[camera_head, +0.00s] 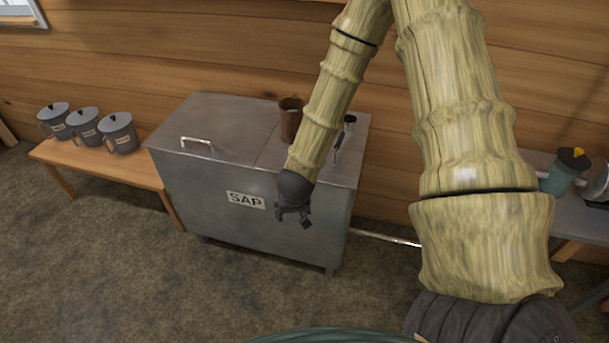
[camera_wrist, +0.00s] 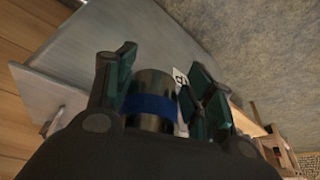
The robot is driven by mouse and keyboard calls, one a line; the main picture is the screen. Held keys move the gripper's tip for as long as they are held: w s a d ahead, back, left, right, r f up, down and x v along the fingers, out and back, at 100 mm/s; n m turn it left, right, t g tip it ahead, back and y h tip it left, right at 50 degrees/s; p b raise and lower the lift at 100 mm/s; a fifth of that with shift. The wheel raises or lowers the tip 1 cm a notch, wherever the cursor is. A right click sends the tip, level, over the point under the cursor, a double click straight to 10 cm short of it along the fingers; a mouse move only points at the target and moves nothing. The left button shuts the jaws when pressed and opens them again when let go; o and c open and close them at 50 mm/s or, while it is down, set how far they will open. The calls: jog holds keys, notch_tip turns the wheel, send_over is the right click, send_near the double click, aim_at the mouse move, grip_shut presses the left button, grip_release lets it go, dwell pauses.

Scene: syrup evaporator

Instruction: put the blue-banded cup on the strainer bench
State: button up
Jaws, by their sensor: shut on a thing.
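The blue-banded cup (camera_wrist: 150,106) shows in the wrist view between my fingers. It is a dark, shiny cylinder with a wide blue band. My gripper (camera_head: 294,213) is shut on it, with a finger on each side. In the head view my gripper is in front of the grey SAP tank, and the cup cannot be made out there. A wooden bench (camera_head: 105,166) stands left of the tank, and a grey table (camera_head: 590,216) is at the right edge. I cannot tell which one is the strainer bench.
The grey SAP tank (camera_head: 215,135) has a lid handle (camera_head: 197,141) and a brown cup (camera_head: 290,122) on top. Three lidded grey mugs (camera_head: 85,127) stand on the wooden bench. A teal container (camera_head: 558,178) stands on the grey table. The floor in front is clear.

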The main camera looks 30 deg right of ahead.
jog(key=s+d+r+m+h+b, duration=0.1)
jog(key=s+d+r+m+b, duration=0.1)
jog(key=d+r+m+b, duration=0.2)
jog(key=d, duration=0.2)
jog(key=shift+s+d+r+g, duration=0.2)
jog(key=shift+s+d+g, duration=0.1)
jog(key=shift+s, duration=0.1)
jog(key=shift+s+d+r, duration=0.2)
grip_shut()
jog(key=w+d+f+n+p, duration=0.1)
jog(key=w+d+f+p, duration=0.1)
jog(key=w, duration=0.4)
jog(key=w+d+f+n+p, duration=0.1)
jog(key=w+d+f+p, duration=0.1)
jog(key=w, duration=0.5)
jog(key=shift+w+d+f+n+p, duration=0.2)
jog(key=shift+d+f+n+p, duration=0.15)
jog(key=shift+p, duration=0.2)
jog(key=shift+f, duration=0.1)
jog(key=o, duration=1.2)
grip_release()
